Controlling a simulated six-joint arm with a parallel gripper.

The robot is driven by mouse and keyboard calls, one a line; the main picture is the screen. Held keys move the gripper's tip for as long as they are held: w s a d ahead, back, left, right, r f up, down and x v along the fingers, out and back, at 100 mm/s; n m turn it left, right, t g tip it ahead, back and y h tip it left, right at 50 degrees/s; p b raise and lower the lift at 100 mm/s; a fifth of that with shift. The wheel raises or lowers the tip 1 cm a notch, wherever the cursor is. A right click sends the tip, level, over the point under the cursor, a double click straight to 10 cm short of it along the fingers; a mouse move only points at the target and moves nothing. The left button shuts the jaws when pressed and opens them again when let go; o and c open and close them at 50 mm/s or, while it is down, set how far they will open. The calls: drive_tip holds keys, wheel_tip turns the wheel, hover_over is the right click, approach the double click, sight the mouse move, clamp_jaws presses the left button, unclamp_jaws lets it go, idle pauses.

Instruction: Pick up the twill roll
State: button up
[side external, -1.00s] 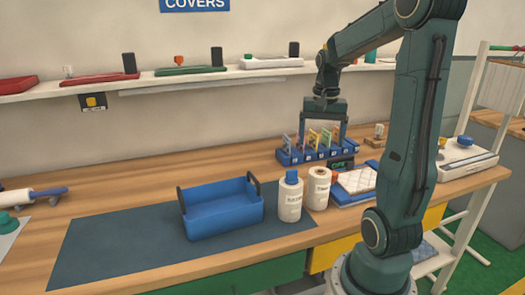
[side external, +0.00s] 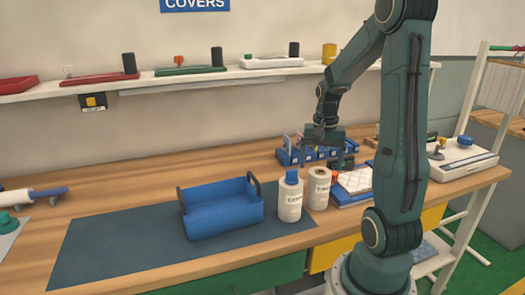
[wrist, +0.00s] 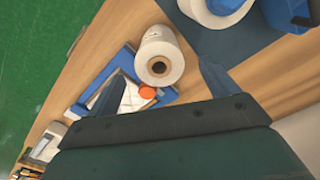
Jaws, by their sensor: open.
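Two cream rolls with printed labels stand on the bench; I cannot read the labels well enough to tell which is twill. One roll (side external: 319,190) has an open dark core at its top and stands beside the blue tray. It also shows in the wrist view (wrist: 159,48). The other roll (side external: 290,200) has a blue piece on top and stands to its left; it is partly cut off in the wrist view (wrist: 215,10). My gripper (side external: 322,152) is open and empty, above and behind the rolls. In the wrist view the open-core roll appears between my spread fingers (wrist: 161,70), below them.
A blue bin (side external: 222,214) stands on the dark mat (side external: 110,248) left of the rolls. A quilted white pad (side external: 355,180) lies on a blue tray to the right, with an orange-topped item near it. A blue rack (side external: 288,156) stands behind.

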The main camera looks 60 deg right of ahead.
sight(320, 178)
drive_tip(key=shift+f, duration=0.55)
drive_tip(key=shift+f, duration=0.1)
drive_tip(key=shift+f, duration=2.5)
drive_tip(key=c, duration=1.3)
drive_tip(key=shift+r, duration=0.15)
wheel_tip(320, 178, up, 20)
drive_tip(key=shift+f, duration=0.1)
